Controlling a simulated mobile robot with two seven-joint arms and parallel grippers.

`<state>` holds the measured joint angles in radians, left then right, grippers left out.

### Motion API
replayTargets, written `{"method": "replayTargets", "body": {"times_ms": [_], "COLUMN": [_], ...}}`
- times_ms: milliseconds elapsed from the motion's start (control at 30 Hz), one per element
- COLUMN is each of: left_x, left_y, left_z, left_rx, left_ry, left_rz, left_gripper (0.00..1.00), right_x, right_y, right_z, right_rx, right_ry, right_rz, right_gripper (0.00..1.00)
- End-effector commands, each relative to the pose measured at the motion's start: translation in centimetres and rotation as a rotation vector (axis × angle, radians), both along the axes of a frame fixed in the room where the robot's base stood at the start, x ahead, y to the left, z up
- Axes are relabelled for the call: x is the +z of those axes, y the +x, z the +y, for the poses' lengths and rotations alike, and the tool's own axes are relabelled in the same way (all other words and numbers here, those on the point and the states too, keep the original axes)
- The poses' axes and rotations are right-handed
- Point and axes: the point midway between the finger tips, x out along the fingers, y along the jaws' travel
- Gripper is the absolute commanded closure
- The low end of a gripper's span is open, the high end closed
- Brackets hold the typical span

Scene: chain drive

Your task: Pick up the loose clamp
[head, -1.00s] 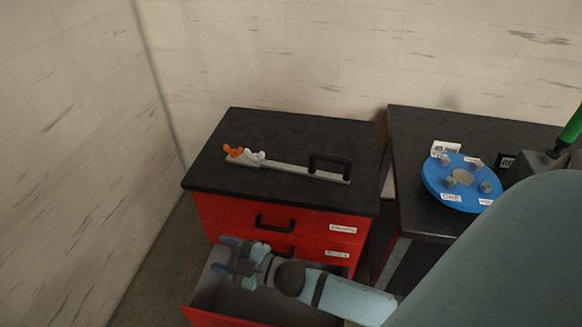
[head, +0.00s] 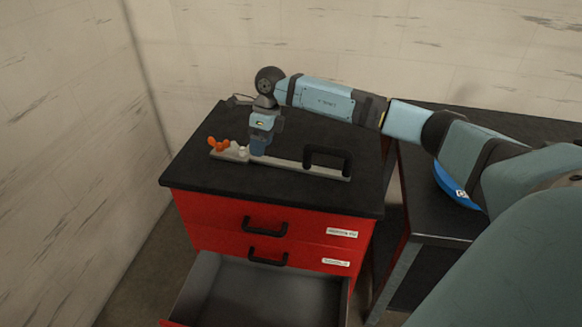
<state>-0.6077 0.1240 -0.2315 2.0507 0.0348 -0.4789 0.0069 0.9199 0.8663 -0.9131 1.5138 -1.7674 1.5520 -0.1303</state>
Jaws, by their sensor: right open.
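What looks like the loose clamp (head: 285,163) lies on the black top of the red drawer cabinet. It has a long grey bar, an orange part and a white part at its left end, and a black loop handle toward its right end. My right gripper (head: 258,151) points down at the bar, just right of the white part. It is open, and its fingertips partly hide the bar there. I cannot tell whether the fingers touch it. My left gripper is not in view.
The cabinet top (head: 205,177) is otherwise mostly clear. Its lowest drawer (head: 255,290) in view stands open and looks empty. A second dark table (head: 425,210) stands to the right, with a blue disc (head: 447,184) mostly hidden behind my right arm. Pale walls close off the left and back.

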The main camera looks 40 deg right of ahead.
Motion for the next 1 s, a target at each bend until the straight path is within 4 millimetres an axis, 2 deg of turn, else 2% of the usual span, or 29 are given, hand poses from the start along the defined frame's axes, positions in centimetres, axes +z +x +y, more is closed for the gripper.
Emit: {"method": "replayTargets", "body": {"times_ms": [33, 100, 233, 367, 600, 700, 1000], "left_x": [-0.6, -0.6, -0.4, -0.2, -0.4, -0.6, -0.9], "left_y": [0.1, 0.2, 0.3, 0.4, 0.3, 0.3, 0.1], "left_z": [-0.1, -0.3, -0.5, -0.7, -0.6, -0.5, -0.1], "left_rx": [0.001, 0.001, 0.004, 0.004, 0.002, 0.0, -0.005], "left_ry": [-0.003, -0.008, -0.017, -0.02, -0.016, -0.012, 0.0], "left_rz": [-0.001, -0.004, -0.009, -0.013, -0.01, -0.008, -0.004], "left_gripper": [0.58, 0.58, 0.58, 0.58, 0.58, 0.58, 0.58], "right_x": [0.7, 1.8, 2.8, 1.5, -3.2, -4.5, -6.5], "right_y": [0.5, 0.8, 0.9, 0.9, 0.9, 0.9, 0.9], "right_z": [-2.3, -4.6, -7.0, -7.5, -7.4, -7.4, -7.5], "right_rx": [-0.014, -0.027, -0.048, -0.051, -0.051, -0.05, -0.05], "right_ry": [-0.074, -0.152, -0.233, -0.251, -0.247, -0.246, -0.246], "right_rz": [-0.005, -0.002, 0.006, 0.011, 0.011, 0.009, 0.009], "right_gripper": [0.4, 0.4, 0.4, 0.4, 0.4, 0.4, 0.4]}}
